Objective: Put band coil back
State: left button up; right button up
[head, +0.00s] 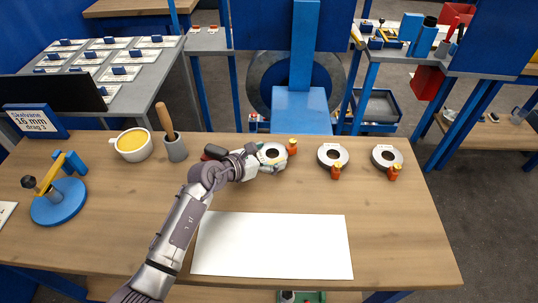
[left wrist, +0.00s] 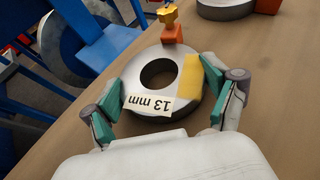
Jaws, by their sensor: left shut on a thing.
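A grey ring-shaped band coil (head: 272,146) is at the far side of the table, right of the middle tools. In the left wrist view the same coil (left wrist: 133,73) shows a "13 mm" label, a yellow patch and an orange block with a yellow top at its far edge. My left gripper (head: 262,160) is shut on this coil. In the left wrist view its green-padded fingers (left wrist: 160,100) press on both sides of the ring. I cannot tell whether the coil touches the table. My right gripper is not in view.
Two similar coils, one (head: 324,152) and another (head: 378,153), lie to the right. A white sheet (head: 272,245) lies in front. A yellow-filled cup (head: 132,155), a pot with a wooden-handled tool (head: 176,150), a blue-based device (head: 60,207) and a "16 mm" sign (head: 37,121) stand left. The front right tabletop is clear.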

pick_arm(q)
jog(key=shift+r, duration=0.1)
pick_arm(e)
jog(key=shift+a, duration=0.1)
pick_arm(q)
jog(key=o, duration=1)
jog(key=shift+f, duration=0.25)
jog(key=shift+o, duration=1.1)
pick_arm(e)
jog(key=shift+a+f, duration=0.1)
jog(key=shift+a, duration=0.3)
pick_arm(q)
jog(key=shift+r, duration=0.15)
jog(key=shift+s+a+r, duration=0.1)
jog(key=shift+s, duration=0.05)
jog(key=v, duration=1.1)
jog(key=shift+s+a+r, duration=0.2)
jog(key=shift+s, duration=0.05)
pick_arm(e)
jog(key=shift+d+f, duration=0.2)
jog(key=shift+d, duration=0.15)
